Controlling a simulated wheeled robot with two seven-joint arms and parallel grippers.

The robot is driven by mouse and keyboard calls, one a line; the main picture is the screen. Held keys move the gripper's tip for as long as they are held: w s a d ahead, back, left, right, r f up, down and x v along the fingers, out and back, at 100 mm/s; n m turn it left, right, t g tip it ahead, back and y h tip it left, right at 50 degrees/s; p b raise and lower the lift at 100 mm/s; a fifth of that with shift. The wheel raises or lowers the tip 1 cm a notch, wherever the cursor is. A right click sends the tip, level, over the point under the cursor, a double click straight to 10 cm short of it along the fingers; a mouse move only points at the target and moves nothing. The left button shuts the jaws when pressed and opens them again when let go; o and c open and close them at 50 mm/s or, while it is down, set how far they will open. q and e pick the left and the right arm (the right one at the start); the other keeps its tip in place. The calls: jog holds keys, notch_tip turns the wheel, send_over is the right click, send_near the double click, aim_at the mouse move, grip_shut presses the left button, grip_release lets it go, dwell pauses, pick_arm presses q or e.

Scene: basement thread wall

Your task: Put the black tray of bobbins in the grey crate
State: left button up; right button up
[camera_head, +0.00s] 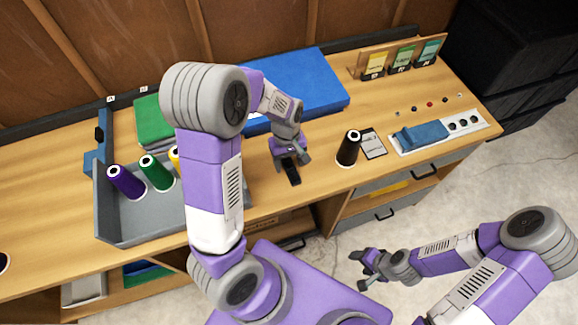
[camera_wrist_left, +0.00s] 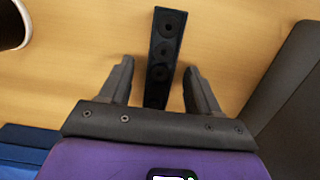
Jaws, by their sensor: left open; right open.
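The black tray of bobbins (camera_wrist_left: 165,48) is a narrow black strip with several round recesses, lying on the wooden bench. In the head view, it (camera_head: 291,172) shows small below my left gripper (camera_head: 289,158). In the left wrist view, the open fingers of my left gripper (camera_wrist_left: 158,66) stand on either side of the tray's near part, with gaps visible. The grey crate (camera_head: 150,232) is on the bench to the left, holding purple, green and yellow spools; my left arm hides its right part. My right gripper (camera_head: 366,267) is open and empty, away from the bench.
A black spool (camera_head: 348,148) and a small card (camera_head: 373,144) are right of the tray. A blue slab (camera_head: 315,82) lies behind. A white panel with a blue piece (camera_head: 422,134) is at the right. Green stacked material (camera_head: 147,120) is behind the crate.

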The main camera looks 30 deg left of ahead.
pick_arm(q)
jog(key=c, duration=1.1)
jog(key=shift+r, duration=0.1)
